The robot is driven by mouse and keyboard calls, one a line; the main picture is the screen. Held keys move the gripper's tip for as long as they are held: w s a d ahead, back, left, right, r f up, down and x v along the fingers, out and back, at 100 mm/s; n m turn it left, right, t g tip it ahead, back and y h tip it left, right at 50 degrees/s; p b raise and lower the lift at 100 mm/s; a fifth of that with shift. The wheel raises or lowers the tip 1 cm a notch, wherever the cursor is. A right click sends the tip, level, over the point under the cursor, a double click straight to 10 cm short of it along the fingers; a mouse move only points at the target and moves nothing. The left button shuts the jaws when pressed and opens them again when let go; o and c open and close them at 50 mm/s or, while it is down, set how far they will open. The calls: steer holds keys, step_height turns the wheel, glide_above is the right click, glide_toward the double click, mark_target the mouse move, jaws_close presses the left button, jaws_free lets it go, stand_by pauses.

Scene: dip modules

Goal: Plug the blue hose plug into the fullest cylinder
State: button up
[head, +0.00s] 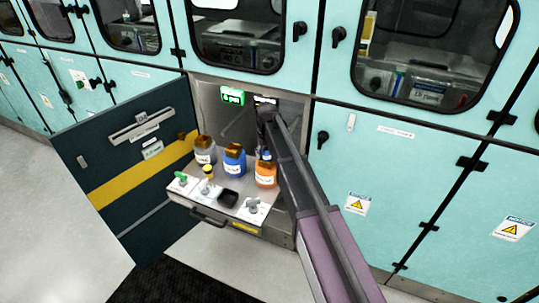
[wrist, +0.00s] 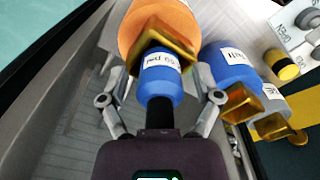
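The blue hose plug (wrist: 160,78) has a white label and a black stem. In the wrist view it sits between the fingers of my gripper (wrist: 159,98), which stand apart with gaps on both sides of the plug, so it looks open. The stem runs back to my gripper's body. In the head view my gripper (head: 265,122) is above the right rear of the shelf, with the plug (head: 266,155) mostly hidden below it. Three cylinders with brass tops stand there: orange (head: 265,176), blue (head: 234,164) and grey (head: 205,153). Their fill levels cannot be read.
An open dark door (head: 130,160) stands left. A green display (head: 232,97) is on the back wall. Teal cabinets surround the opening.

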steer(key=shift+r, duration=0.15)
step_height(320, 180, up, 12)
steer(key=p, duration=1.2)
stand_by(0.4)
stand_by(0.6)
steer(key=s+d+m, duration=0.3)
steer(key=s+d, duration=2)
steer(key=s, duration=0.2)
steer(key=shift+s+d+m, duration=0.25)
steer(key=shift+d+m, duration=0.15)
